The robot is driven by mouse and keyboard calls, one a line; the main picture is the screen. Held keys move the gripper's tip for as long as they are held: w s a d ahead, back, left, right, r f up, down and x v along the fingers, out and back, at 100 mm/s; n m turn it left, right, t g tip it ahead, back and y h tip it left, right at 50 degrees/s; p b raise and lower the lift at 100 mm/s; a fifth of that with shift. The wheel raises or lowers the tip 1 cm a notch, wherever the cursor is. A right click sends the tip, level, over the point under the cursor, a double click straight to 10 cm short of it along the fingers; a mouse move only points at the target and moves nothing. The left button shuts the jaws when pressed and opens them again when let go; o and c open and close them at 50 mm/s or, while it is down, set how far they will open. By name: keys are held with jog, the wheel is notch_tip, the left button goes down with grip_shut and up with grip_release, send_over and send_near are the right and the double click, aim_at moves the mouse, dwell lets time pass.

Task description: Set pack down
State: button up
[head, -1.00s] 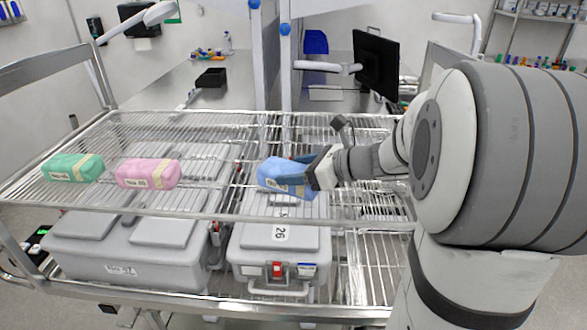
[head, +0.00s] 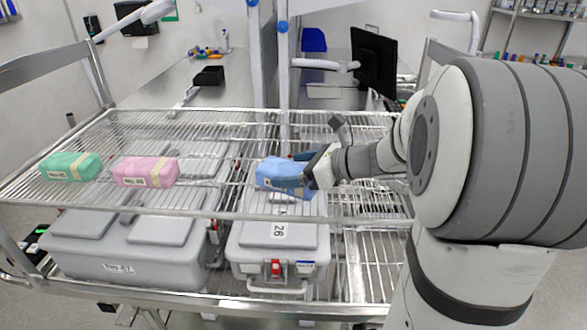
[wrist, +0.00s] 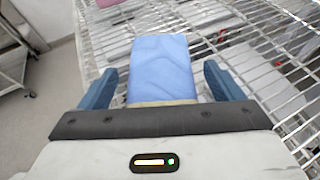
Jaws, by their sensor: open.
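A blue wrapped pack (head: 283,176) sits on the upper wire shelf (head: 225,208), right of a pink pack (head: 146,171) and a green pack (head: 71,166). My gripper (head: 306,170) is at the right end of the blue pack. In the wrist view the blue pack (wrist: 161,68) lies between the two blue fingers of my open gripper (wrist: 161,88). A narrow gap shows on each side of it. The pack's near end, with a pale band, is close to the gripper's palm.
Below the upper shelf are a grey case (head: 125,250) at left and a grey case labelled 26 (head: 278,238) at centre. The shelf is bare between the pink and blue packs. A metal post (head: 284,80) stands behind the shelf.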

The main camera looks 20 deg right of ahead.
jog(key=b+v, duration=0.1)
jog(key=v, duration=1.1)
jog(key=shift+b, duration=0.35)
